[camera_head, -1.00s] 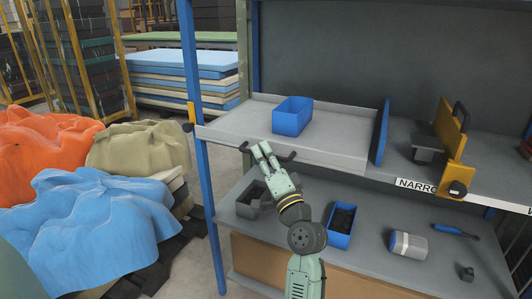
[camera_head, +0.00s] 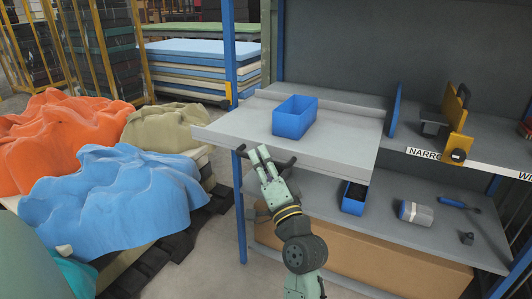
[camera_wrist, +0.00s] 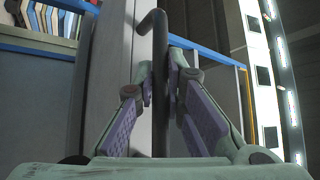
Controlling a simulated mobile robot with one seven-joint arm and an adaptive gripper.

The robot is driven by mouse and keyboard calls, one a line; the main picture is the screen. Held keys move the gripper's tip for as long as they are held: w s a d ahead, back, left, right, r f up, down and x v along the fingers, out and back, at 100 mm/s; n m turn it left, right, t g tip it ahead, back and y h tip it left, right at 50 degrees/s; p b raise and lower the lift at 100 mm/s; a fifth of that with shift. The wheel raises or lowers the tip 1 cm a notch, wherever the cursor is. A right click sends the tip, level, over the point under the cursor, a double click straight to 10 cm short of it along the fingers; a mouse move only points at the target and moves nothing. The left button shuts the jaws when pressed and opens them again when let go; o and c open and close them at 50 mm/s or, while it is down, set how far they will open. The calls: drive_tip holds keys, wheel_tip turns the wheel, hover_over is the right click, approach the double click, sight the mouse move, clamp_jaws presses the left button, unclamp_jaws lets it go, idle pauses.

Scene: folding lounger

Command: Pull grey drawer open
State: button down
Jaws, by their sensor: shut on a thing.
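The grey drawer (camera_head: 350,140) is a shallow tray on the upper shelf of the rack. Its front sticks out past the shelf edge, toward me. A dark bar handle (camera_head: 285,164) runs along its front. My gripper (camera_head: 262,158) is at this handle. In the wrist view my gripper (camera_wrist: 161,85) has its two fingers on either side of the dark handle bar (camera_wrist: 158,120), shut on it. The middle of the handle is partly hidden by the fingers in the head view.
A blue bin (camera_head: 294,117) sits in the drawer. A blue divider (camera_head: 394,109) and a yellow clamp-like tool (camera_head: 455,130) stand to its right. The lower shelf (camera_head: 400,240) holds another blue bin (camera_head: 353,198) and a jar (camera_head: 416,213). Covered piles (camera_head: 110,195) lie at left.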

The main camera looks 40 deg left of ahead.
drive_tip(key=shift+s+d, duration=0.2)
drive_tip(key=shift+s, duration=0.6)
drive_tip(key=c, duration=1.9)
unclamp_jaws()
drive_tip(key=v, duration=1.2)
